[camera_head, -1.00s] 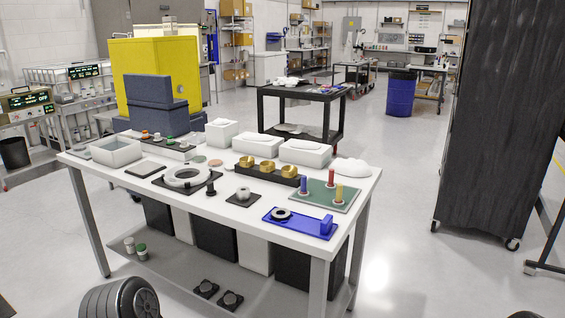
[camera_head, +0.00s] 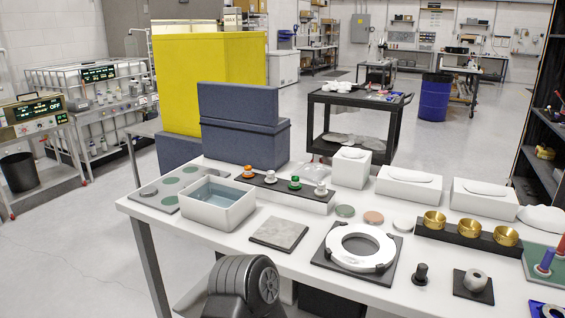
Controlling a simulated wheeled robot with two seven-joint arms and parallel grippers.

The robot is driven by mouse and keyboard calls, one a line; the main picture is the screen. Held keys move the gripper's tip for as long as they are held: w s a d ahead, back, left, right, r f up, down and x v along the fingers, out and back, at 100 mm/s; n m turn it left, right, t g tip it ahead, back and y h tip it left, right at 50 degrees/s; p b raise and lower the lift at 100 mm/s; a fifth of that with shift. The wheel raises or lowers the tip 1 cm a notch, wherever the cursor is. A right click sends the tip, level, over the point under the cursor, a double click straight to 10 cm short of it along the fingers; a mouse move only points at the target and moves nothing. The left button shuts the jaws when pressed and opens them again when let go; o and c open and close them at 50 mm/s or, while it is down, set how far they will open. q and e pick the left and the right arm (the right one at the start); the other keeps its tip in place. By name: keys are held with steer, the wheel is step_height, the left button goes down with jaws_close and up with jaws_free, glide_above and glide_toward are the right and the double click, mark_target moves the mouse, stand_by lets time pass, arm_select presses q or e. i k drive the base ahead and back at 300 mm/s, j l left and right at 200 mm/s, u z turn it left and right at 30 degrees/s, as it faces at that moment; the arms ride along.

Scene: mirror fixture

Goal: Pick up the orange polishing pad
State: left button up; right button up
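An orange knob-shaped piece (camera_head: 248,172), likely the orange polishing pad, stands at the left end of a black-topped white rack on the white table. Beside it on the same rack are a white-and-grey piece (camera_head: 270,177), a green piece (camera_head: 295,183) and another white piece (camera_head: 321,188). A flat salmon-orange disc (camera_head: 373,217) lies farther right, between a green disc (camera_head: 345,211) and a pale disc (camera_head: 404,224). Neither gripper shows; only a dark rounded part of my own body is at the bottom edge.
A white basin of water (camera_head: 218,204) is left of the rack's front. A grey plate (camera_head: 279,233), a white ring on a black base (camera_head: 360,247) and a brass-cup holder (camera_head: 468,233) occupy the table (camera_head: 230,246). Blue-grey blocks (camera_head: 240,140) stand behind the rack.

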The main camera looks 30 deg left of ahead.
mark_target(248, 174)
steer(key=k+j, duration=0.1)
steer(key=j, duration=0.3)
steer(key=k+j+z, duration=0.15)
steer(key=j, duration=0.65)
steer(key=k+j+z, duration=0.15)
steer(key=j, duration=0.25)
steer(key=k+j, duration=0.15)
steer(key=j, duration=0.2)
steer(key=k+j+z, duration=0.1)
steer(key=j, duration=0.3)
steer(key=k+j+z, duration=0.1)
steer(key=j, duration=0.25)
steer(key=k, duration=0.1)
